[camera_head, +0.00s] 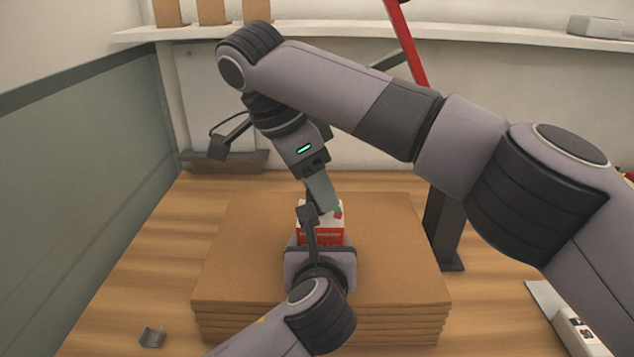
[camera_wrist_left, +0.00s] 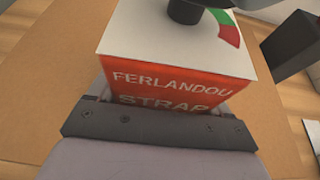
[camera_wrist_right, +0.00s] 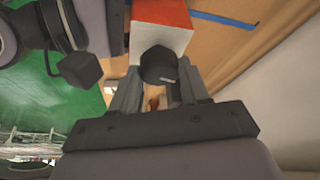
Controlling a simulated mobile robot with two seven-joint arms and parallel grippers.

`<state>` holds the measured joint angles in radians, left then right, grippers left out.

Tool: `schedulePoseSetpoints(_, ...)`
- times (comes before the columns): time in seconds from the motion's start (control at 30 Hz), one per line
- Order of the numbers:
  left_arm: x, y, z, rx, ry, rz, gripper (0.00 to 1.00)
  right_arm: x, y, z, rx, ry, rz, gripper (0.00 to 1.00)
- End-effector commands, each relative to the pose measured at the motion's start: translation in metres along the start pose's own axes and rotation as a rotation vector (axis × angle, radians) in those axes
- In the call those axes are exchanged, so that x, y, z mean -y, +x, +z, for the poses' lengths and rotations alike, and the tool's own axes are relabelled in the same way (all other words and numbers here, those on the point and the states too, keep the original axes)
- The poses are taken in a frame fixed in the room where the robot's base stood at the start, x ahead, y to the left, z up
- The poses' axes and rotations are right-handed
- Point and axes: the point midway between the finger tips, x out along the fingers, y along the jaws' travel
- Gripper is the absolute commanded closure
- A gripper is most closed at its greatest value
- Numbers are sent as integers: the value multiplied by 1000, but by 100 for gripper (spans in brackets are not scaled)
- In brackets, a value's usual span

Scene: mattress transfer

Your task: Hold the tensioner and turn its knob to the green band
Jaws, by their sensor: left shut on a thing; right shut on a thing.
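The tensioner (camera_head: 322,236) is a red and white box with lettering, upright on the cardboard stack (camera_head: 230,260). My left gripper (camera_head: 320,246) is shut on its body from the near side. In the left wrist view the red front (camera_wrist_left: 175,85) reads "FERLANDOU STRAP". A dial with a green and a red band (camera_wrist_left: 229,28) shows on its white top, beside the dark knob (camera_wrist_left: 186,10). My right gripper (camera_head: 323,207) reaches down from above, shut on the knob, which also shows between its fingers in the right wrist view (camera_wrist_right: 158,65). The knob's pointer cannot be made out.
A dark post (camera_head: 443,230) with a red bar (camera_head: 405,42) above stands right of the stack. A small metal bracket (camera_head: 152,337) lies on the wooden floor at the lower left. A blue strip (camera_wrist_right: 225,20) shows in the right wrist view. A shelf (camera_head: 480,32) runs along the back.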

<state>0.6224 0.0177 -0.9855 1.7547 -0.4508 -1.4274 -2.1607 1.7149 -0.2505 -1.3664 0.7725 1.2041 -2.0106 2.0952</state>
Motion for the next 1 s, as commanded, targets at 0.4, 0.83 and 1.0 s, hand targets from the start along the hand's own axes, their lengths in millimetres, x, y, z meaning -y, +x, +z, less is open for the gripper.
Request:
schedulePoseSetpoints(0.4,1,-1,2,6,-2,-4,95,1,-1,-1,-1,78,27,85)
schedulePoseSetpoints(0.83,1,-1,2,6,-2,-4,95,1,-1,-1,0,77,27,29)
schedulePoseSetpoints(1.0,1,-1,3,7,-2,-3,95,1,0,0,0,76,28,29)
